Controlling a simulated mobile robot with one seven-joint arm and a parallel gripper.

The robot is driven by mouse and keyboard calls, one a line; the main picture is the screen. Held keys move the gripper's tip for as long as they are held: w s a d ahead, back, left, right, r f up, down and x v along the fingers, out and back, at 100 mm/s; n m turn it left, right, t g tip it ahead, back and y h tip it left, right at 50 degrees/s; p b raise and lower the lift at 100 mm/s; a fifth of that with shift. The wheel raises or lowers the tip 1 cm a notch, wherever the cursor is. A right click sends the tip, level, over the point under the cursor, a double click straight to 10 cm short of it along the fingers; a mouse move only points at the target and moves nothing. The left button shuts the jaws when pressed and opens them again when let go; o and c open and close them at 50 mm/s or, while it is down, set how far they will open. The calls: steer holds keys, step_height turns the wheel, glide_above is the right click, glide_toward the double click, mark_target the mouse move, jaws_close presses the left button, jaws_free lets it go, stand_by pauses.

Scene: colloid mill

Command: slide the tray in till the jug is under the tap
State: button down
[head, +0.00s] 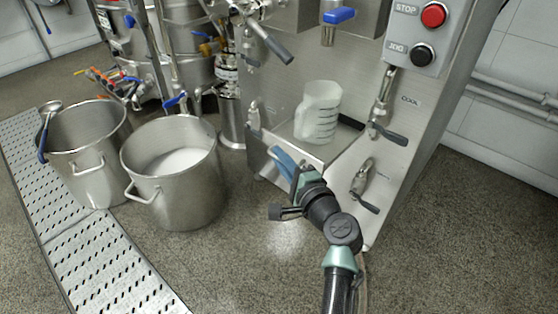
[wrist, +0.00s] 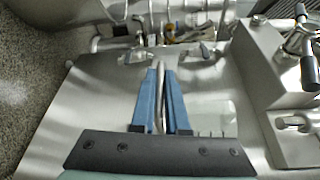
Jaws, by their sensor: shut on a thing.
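The steel tray (head: 322,152) sticks out of the front of the steel machine, low down. A clear jug (head: 318,112) with dark marks stands upright on it. The tap (head: 328,34), with a blue lever, is above the jug in the head view; the jug's exact offset from it is hard to judge. My gripper (head: 280,160) is at the tray's outer edge, its blue fingers shut on the tray's handle. In the wrist view a thin metal bar shows between the fingers (wrist: 161,100), and part of the jug (wrist: 218,118) shows to their right.
Two steel pots (head: 88,150) (head: 172,170) stand on the floor to the left, beside a perforated drain grate (head: 100,250). Valve handles (head: 388,133) and a STOP box (head: 420,30) are on the machine's right side. The floor at right is clear.

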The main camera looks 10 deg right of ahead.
steer(key=c, duration=0.9)
jaws_free()
steer(key=shift+s, duration=0.15)
steer(key=p+v, duration=0.5)
steer(key=v, duration=0.7)
steer(key=shift+s+p, duration=0.35)
steer(key=shift+p, duration=0.05)
